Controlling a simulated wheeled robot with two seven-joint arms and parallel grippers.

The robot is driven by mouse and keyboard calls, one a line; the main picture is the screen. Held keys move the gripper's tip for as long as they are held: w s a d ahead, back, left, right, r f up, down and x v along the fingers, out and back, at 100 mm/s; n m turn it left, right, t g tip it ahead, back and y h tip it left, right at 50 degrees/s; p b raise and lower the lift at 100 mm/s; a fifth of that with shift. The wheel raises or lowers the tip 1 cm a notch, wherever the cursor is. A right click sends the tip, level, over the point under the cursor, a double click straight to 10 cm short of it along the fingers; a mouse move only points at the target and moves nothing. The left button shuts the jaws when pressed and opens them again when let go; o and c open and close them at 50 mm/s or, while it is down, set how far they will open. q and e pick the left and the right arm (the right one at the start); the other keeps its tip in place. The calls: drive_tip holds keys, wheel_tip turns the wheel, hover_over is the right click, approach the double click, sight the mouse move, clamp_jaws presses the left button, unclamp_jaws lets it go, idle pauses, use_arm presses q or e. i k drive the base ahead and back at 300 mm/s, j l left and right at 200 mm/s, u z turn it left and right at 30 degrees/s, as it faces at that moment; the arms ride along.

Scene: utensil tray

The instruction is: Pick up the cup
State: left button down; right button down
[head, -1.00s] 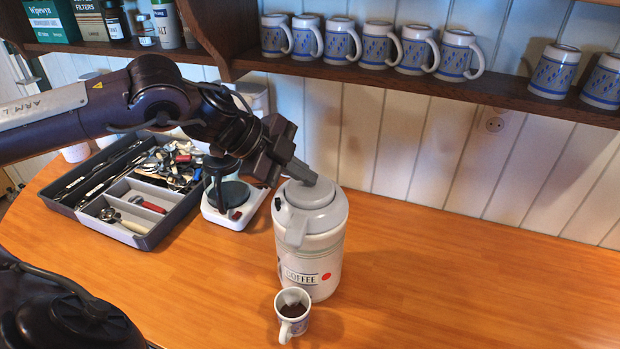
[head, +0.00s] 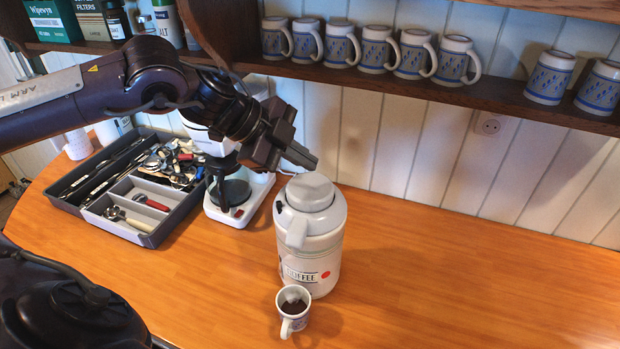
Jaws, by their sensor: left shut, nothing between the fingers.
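The white coffee dispenser (head: 325,266) has a grey lid. My left gripper (head: 312,163) is shut and empty, just above and behind the dispenser's lid, well away from the cup. My right gripper is not in view; only a dark part of my own body shows at the lower left.
A grey utensil tray (head: 185,214) and a coffee maker (head: 234,208) stand left of the dispenser. Several patterned mugs (head: 456,60) line the wall shelf (head: 420,88) above. The counter (head: 450,290) to the right is clear.

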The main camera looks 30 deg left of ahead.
sight(293, 316)
drive_tip(key=k, duration=2)
